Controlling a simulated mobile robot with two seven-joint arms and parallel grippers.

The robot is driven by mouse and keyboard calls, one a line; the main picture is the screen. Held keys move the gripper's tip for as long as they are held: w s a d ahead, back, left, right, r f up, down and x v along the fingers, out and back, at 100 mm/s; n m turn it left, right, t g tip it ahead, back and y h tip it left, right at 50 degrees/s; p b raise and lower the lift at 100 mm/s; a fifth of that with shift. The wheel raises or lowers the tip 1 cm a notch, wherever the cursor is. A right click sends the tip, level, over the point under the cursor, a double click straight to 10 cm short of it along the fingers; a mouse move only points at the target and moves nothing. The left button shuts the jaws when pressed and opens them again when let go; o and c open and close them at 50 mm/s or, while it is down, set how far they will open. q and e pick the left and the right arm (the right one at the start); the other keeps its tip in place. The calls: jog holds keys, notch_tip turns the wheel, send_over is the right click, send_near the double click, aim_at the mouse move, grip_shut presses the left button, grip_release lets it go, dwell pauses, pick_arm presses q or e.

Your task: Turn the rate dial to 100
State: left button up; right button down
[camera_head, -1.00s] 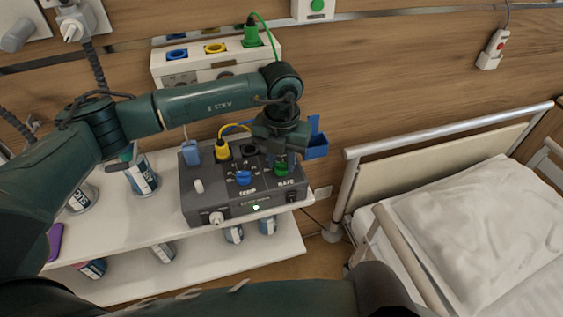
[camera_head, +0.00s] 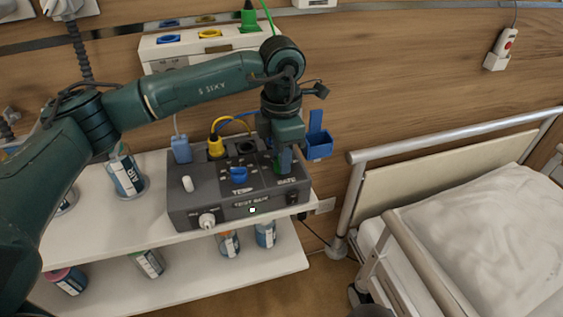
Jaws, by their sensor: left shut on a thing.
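The dark grey control box (camera_head: 185,202) stands on the white shelf top. Its green rate dial (camera_head: 282,170) is at the right of the upper face, above the RATE label, and is mostly hidden by my left gripper. My left gripper (camera_head: 283,161) points down over the dial and is shut on it. The dial's pointer and scale are too covered and small to read. A blue dial (camera_head: 239,174) above the TEMP label sits left of it. My right gripper is not in view.
A blue plug (camera_head: 181,149) and a yellow plug (camera_head: 215,147) stand in the box's back edge. A small blue holder (camera_head: 319,145) is close right of my gripper. Several labelled cans stand on the shelves. The bed rail (camera_head: 352,195) is to the right.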

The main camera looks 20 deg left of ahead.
pick_arm(q)
jog(key=shift+m+b, duration=1.3)
jog(key=shift+m, duration=1)
jog(key=shift+r, duration=0.1)
jog(key=o, duration=1)
jog(key=shift+c, duration=0.2)
notch_tip(320, 180, up, 13)
